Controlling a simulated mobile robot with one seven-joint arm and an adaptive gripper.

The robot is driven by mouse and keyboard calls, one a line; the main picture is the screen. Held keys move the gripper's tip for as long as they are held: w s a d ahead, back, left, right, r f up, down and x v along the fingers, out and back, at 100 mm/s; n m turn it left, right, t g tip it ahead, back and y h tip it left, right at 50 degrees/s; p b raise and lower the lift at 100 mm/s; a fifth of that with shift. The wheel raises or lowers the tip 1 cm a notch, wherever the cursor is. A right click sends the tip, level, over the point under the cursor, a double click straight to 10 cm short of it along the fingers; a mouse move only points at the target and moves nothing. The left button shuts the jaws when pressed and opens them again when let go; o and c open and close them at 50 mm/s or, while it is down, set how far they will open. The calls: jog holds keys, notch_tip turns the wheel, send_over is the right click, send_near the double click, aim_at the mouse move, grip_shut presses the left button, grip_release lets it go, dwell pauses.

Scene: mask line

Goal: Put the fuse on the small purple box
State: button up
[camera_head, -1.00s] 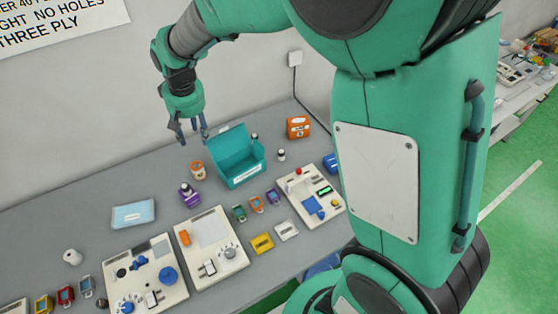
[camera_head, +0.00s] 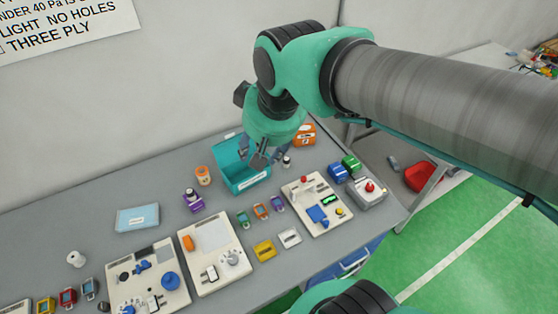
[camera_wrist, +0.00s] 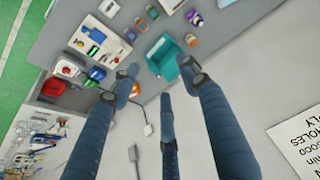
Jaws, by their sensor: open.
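My gripper (camera_head: 262,154) is open and empty, with its fingers pointing down over the teal bin. Its spread fingers also show in the wrist view (camera_wrist: 158,82), with nothing between them. A small purple box-like piece (camera_head: 277,203) lies in front of the bin, beside similar orange and green pieces. Another purple item (camera_head: 193,202), with a bottle-like top, stands left of the bin. I cannot tell for sure which thing is the fuse; an orange piece (camera_head: 190,242) lies on the middle panel. My gripper is apart from all of these.
The teal bin (camera_head: 249,182) stands at the back, with an orange box (camera_head: 304,137) behind it. White control panels (camera_head: 222,262) line the front. Blue and green blocks (camera_head: 351,163) and a red-button box (camera_head: 367,194) are right. The table's back left is mostly clear.

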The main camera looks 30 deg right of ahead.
jog(key=s+d, duration=0.1)
jog(key=s, duration=0.6)
jog(key=shift+s+d+f+t, duration=0.2)
jog(key=shift+s+d+t, duration=0.1)
jog(key=shift+s+t, duration=0.1)
notch_tip(320, 180, down, 11)
jog(key=b, duration=1.1)
